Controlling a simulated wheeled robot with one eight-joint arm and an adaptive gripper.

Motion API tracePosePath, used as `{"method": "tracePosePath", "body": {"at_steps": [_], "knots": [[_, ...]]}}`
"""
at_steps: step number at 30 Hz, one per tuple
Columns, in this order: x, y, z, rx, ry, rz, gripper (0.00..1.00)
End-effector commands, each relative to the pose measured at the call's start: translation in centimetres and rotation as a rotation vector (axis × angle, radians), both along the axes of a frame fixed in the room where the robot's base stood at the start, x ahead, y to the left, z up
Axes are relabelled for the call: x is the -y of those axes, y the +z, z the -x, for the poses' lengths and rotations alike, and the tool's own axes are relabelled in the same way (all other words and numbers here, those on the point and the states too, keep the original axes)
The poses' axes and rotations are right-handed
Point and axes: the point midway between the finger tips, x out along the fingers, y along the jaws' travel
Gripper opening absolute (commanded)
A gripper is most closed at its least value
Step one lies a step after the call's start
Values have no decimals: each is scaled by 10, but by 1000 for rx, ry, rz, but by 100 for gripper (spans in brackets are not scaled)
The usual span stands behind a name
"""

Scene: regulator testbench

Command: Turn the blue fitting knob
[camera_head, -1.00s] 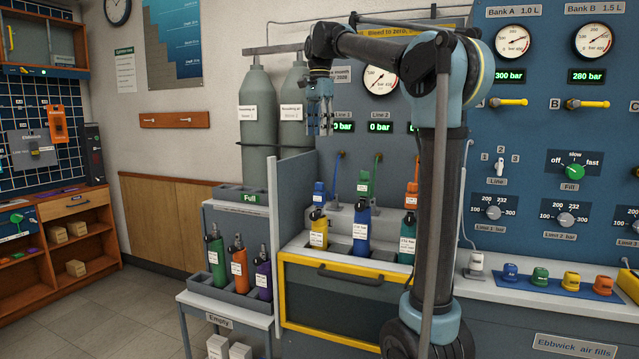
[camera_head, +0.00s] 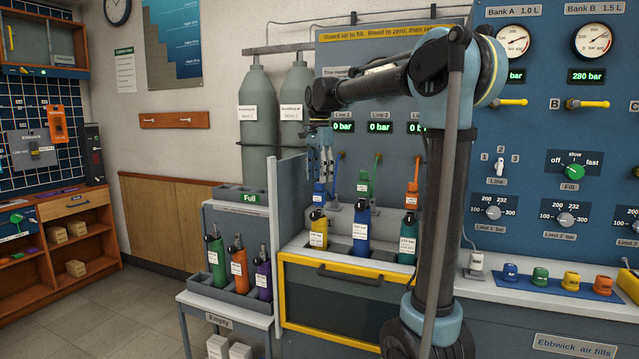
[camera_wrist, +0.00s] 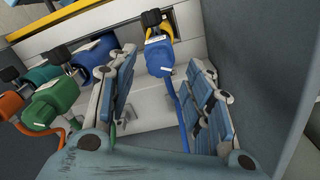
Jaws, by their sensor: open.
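The blue fitting knob (camera_head: 319,188) sits on top of the yellow cylinder (camera_head: 318,233), the leftmost of the three in the filling bay. My gripper (camera_head: 320,176) points down just above it in the head view. In the wrist view the blue fitting (camera_wrist: 158,56) lies between the two open fingers of my gripper (camera_wrist: 164,68), with a gap to each side. A blue hose runs from the fitting towards the palm side. Part of the yellow cylinder (camera_wrist: 152,19) shows beyond it. I cannot tell whether a finger touches the fitting.
A green fitting (camera_head: 364,182) on a blue cylinder and an orange fitting (camera_head: 412,189) on a teal cylinder stand to the right. A grey side panel (camera_wrist: 262,70) rises close beside my right finger in the wrist view. A yellow-framed guard (camera_head: 345,300) is below.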

Motion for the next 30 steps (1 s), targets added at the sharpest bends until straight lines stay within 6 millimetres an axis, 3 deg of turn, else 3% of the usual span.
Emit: {"method": "tracePosePath", "body": {"at_steps": [6, 17, 23, 30], "knots": [[0, -20, 0, 0, 0, 0, 47], [0, -24, 0, 0, 0, 0, 47], [0, -24, 0, 0, 0, 0, 4], [0, -24, 0, 0, 5, 0, 2]]}}
